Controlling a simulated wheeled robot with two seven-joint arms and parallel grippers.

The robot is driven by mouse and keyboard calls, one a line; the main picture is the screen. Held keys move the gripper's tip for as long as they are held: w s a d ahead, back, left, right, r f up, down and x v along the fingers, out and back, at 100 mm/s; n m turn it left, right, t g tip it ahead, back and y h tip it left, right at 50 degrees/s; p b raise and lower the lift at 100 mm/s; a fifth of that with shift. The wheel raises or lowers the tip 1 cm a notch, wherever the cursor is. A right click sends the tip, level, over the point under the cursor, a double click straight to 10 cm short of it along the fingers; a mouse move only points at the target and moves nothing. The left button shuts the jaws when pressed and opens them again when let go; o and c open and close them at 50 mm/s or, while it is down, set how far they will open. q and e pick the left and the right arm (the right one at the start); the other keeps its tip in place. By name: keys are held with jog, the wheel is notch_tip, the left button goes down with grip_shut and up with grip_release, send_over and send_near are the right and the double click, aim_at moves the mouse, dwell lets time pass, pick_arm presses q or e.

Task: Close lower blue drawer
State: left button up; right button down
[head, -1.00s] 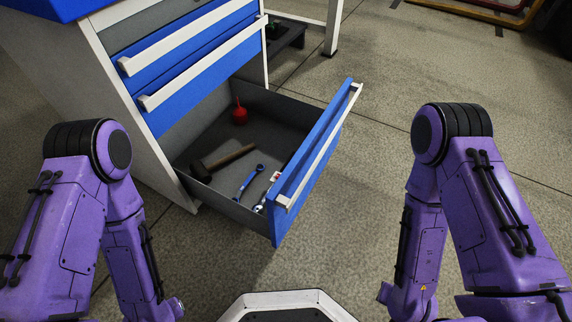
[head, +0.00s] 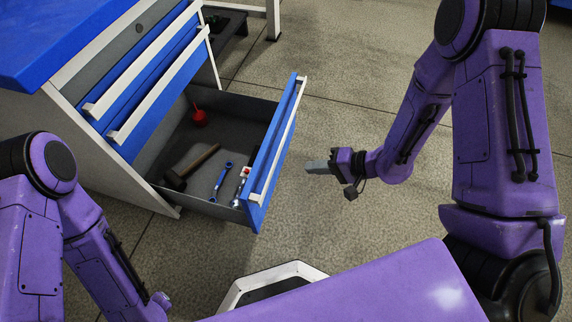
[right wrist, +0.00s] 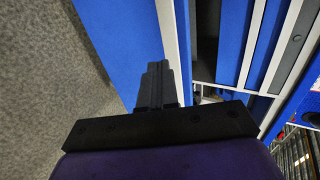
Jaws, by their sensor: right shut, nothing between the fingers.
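The lower blue drawer (head: 262,168) of the cabinet is pulled far out, its blue front with a white handle facing right in the head view. Inside it lie a red item (head: 199,115), a hammer (head: 192,166) and a blue wrench (head: 221,180). My right gripper (head: 308,167) is shut and empty, just right of the drawer front, with a gap of floor between them. In the right wrist view, the shut fingers (right wrist: 155,85) point along the blue drawer front (right wrist: 110,40) and its white edge. My left arm shows at the lower left; its gripper is not visible.
The upper blue drawers (head: 160,85) of the cabinet are closed or nearly so. A white-legged bench (head: 272,20) stands behind. The floor (head: 350,105) right of the drawer is clear.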

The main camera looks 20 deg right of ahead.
aim_at(275, 165)
jog(key=b+x, duration=0.1)
jog(key=x, duration=0.1)
jog(key=r+x, duration=0.1)
jog(key=x, duration=0.2)
jog(key=b+x, duration=0.1)
jog(key=x, duration=0.2)
jog(key=shift+w+a+r+b, duration=0.15)
jog(key=shift+w+a+b, duration=0.2)
jog(key=shift+a, duration=0.2)
jog(key=shift+w+a, duration=0.1)
